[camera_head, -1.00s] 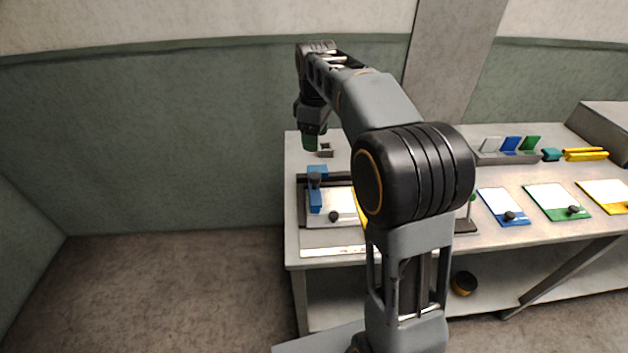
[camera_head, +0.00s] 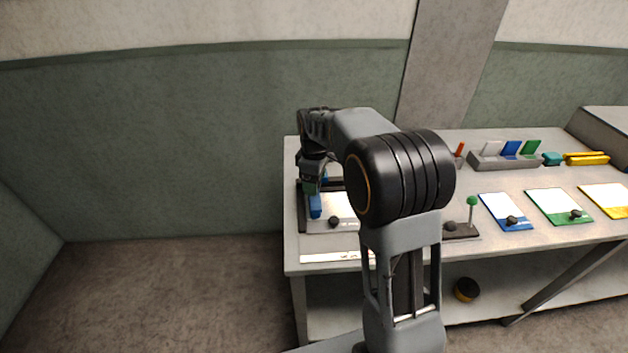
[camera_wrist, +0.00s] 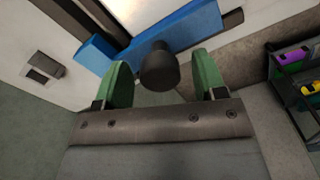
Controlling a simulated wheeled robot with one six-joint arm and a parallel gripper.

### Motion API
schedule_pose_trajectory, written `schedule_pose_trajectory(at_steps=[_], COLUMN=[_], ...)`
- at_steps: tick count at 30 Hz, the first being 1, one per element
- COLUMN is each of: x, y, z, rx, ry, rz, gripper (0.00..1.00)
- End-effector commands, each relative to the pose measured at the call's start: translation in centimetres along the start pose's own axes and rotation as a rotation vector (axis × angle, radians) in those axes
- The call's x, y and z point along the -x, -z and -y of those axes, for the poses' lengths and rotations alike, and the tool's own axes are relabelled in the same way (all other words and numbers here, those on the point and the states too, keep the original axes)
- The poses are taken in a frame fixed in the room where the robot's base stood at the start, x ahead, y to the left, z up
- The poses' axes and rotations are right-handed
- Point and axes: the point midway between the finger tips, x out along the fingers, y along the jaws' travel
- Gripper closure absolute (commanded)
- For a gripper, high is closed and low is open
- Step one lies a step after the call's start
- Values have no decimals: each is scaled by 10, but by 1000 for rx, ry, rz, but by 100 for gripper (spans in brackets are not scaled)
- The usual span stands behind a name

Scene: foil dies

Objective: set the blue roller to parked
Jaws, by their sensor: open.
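The blue roller (camera_wrist: 190,27) is a blue bar with a blue block and a dark knob (camera_wrist: 158,68), over a pale plate with dark rails. In the head view the blue roller (camera_head: 315,207) shows at the bench's left end, its rear part hidden by my arm. My gripper (camera_wrist: 161,78) is open, with one green finger on each side of the knob. Gaps show between the fingers and the knob; how deep the knob sits between them I cannot tell. In the head view my gripper (camera_head: 312,183) is low over the roller's back part.
A small dark knob (camera_head: 334,221) stands on the pale plate. A green-topped post (camera_head: 472,202), coloured panels (camera_head: 506,212) and a grey rack (camera_head: 503,160) are to the right. A small grey block (camera_wrist: 43,68) lies left in the wrist view. Wall stands behind the bench.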

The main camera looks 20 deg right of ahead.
Motion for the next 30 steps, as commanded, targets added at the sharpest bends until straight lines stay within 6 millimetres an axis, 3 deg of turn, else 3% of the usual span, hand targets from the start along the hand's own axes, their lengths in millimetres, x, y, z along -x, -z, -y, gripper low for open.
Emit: schedule_pose_trajectory(at_steps=[9, 27, 30], x=[-1, -1, -1], y=[0, 0, 0], z=[0, 0, 0], rx=[0, 0, 0], ry=[0, 0, 0], rz=[0, 0, 0], gripper=[38, 95, 100])
